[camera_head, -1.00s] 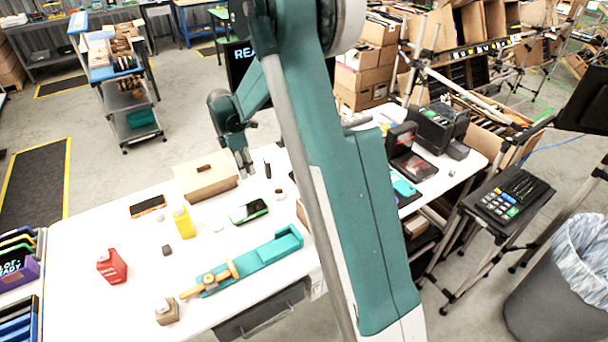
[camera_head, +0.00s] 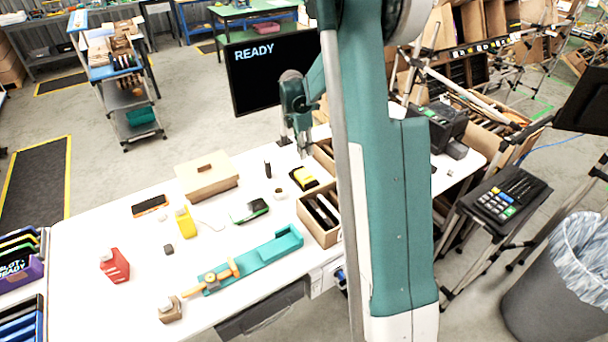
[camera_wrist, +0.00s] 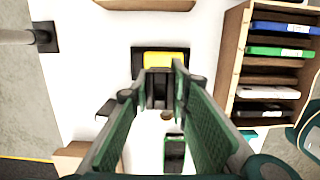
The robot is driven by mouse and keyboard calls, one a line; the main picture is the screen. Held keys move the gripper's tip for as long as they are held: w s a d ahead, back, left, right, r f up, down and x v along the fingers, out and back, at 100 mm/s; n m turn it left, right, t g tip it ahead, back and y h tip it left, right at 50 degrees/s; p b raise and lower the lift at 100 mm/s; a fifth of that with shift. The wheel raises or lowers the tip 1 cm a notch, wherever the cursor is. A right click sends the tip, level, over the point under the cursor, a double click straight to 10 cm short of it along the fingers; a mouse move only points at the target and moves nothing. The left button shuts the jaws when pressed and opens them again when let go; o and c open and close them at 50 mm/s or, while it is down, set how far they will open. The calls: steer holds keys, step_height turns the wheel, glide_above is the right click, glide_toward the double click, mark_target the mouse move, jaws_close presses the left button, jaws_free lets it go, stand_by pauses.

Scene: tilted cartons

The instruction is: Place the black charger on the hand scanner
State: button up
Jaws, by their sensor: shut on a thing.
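My gripper (camera_head: 303,150) is above the back right part of the white table. In the wrist view my gripper (camera_wrist: 160,76) is shut on a small dark block, which looks like the black charger (camera_wrist: 158,92); the fingers hide part of it. A yellow and black device, which appears to be the hand scanner (camera_head: 304,179), lies on the table just below the gripper in the head view. In the wrist view the hand scanner (camera_wrist: 166,60) shows just beyond the fingertips. The charger is apart from it or over its near edge; the height between them is unclear.
A wooden box with dark dividers (camera_head: 320,214) stands right of the scanner. A black upright item (camera_head: 268,168), a small round roll (camera_head: 280,193) and a green-black device (camera_head: 249,210) lie to the left. A cardboard box (camera_head: 207,178) stands farther left.

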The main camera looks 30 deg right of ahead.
steer(key=shift+d, duration=0.15)
glide_above(305, 174)
steer(key=shift+w+a+f, duration=0.1)
steer(key=shift+f, duration=1.45)
steer(key=shift+a+f, duration=0.1)
steer(key=shift+f, duration=1.45)
steer(key=shift+f, duration=1.85)
steer(key=shift+f, duration=0.2)
steer(key=o, duration=0.9)
steer(key=shift+r, duration=0.15)
